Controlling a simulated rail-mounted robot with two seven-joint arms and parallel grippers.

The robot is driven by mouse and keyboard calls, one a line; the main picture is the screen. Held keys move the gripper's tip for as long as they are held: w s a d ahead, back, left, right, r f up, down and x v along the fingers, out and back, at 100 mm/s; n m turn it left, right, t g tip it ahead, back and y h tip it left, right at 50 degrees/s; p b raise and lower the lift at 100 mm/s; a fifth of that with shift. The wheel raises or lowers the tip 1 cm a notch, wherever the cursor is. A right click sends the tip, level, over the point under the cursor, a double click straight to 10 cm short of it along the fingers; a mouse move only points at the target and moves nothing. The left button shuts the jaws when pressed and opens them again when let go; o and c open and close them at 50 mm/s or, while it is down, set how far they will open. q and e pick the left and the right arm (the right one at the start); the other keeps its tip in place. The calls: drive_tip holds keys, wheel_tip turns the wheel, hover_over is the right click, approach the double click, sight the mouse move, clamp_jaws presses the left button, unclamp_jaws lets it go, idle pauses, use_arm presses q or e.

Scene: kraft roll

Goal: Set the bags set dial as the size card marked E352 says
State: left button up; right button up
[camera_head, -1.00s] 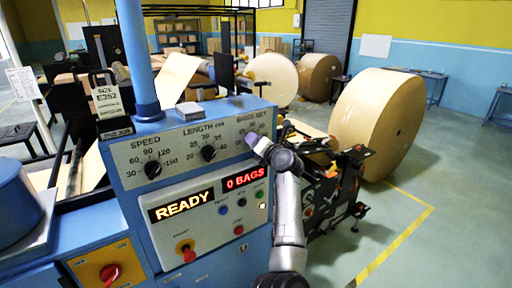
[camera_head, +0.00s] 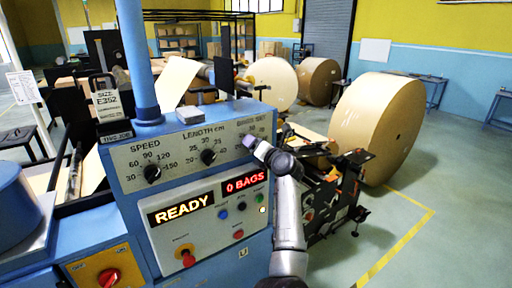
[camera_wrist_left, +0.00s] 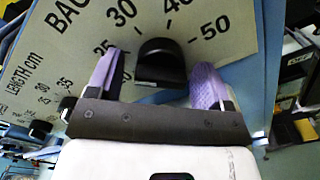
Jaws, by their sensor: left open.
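The size card (camera_head: 106,98) marked E352 stands at the left of the blue machine, above a "THIS JOB" label (camera_head: 116,135); its smaller lines are unreadable. The bags set dial's black knob (camera_wrist_left: 161,62) shows in the left wrist view, with 25, 30, 40 and 50 readable around it; its pointer setting cannot be told. My left gripper (camera_wrist_left: 157,66) is open, its two purple fingers either side of the knob, with visible gaps. In the head view this gripper (camera_head: 250,142) covers the dial. My right gripper is not in view.
The speed knob (camera_head: 152,173) and length knob (camera_head: 208,156) sit left of the bags dial. Large kraft rolls (camera_head: 375,125) stand behind on the right.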

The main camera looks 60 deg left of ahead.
use_arm(q)
drive_tip(key=d+b, duration=0.2)
drive_tip(key=d, duration=1.1)
drive_tip(key=shift+w+d, duration=0.2)
drive_tip(key=shift+d, duration=0.2)
